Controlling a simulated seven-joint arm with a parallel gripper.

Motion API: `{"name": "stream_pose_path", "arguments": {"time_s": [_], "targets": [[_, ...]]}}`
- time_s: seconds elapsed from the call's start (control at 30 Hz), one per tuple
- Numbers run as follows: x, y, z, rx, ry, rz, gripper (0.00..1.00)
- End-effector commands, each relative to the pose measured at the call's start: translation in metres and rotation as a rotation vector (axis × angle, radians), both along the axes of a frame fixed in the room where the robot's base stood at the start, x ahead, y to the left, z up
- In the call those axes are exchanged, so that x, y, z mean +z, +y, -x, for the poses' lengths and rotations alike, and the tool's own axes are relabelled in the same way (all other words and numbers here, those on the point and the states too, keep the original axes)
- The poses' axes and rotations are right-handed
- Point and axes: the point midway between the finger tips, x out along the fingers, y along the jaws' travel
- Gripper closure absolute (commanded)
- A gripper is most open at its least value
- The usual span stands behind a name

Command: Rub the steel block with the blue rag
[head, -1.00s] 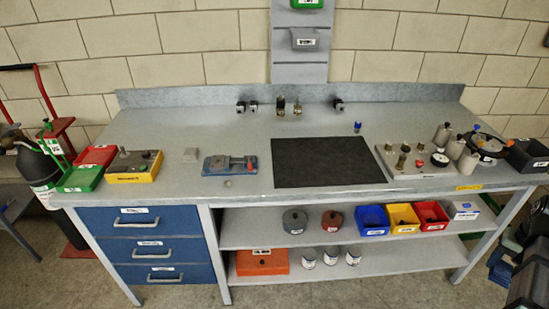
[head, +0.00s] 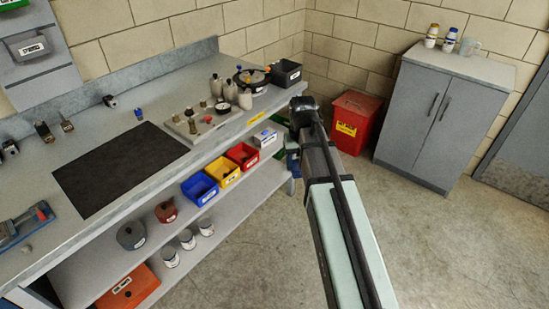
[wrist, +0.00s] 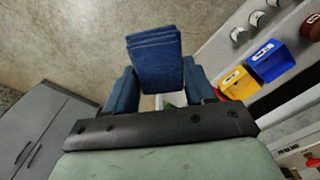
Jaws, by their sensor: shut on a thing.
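The blue rag (wrist: 155,60) shows in the wrist view as a folded, layered dark blue cloth between the fingers. My gripper (wrist: 158,84) is shut on it. In the head view my arm reaches forward from the bottom right, and my gripper (head: 292,160) is partly hidden behind the arm, in front of the bench's right end and off the worktop. The steel block is in neither current view; the left part of the bench is outside the head picture.
The bench (head: 110,105) holds a black mat (head: 120,168), a fitting plate (head: 208,122) and a black bin (head: 285,73) near its right end. Colored bins (head: 200,188) sit on the shelf. A red container (head: 355,120) and grey cabinet (head: 435,115) stand right, with open floor before them.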

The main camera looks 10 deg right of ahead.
Motion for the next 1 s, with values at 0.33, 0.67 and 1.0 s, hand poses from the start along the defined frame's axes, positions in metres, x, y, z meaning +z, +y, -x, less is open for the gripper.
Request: {"name": "stream_pose_path", "arguments": {"time_s": [0.33, 0.67, 1.0], "targets": [[0.002, 0.095, 0.010, 0.155, 0.000, 0.000, 0.79], [0.007, 0.188, 0.027, 0.307, 0.000, 0.000, 0.79], [0.015, 0.288, 0.048, 0.464, 0.000, 0.000, 0.79]]}}
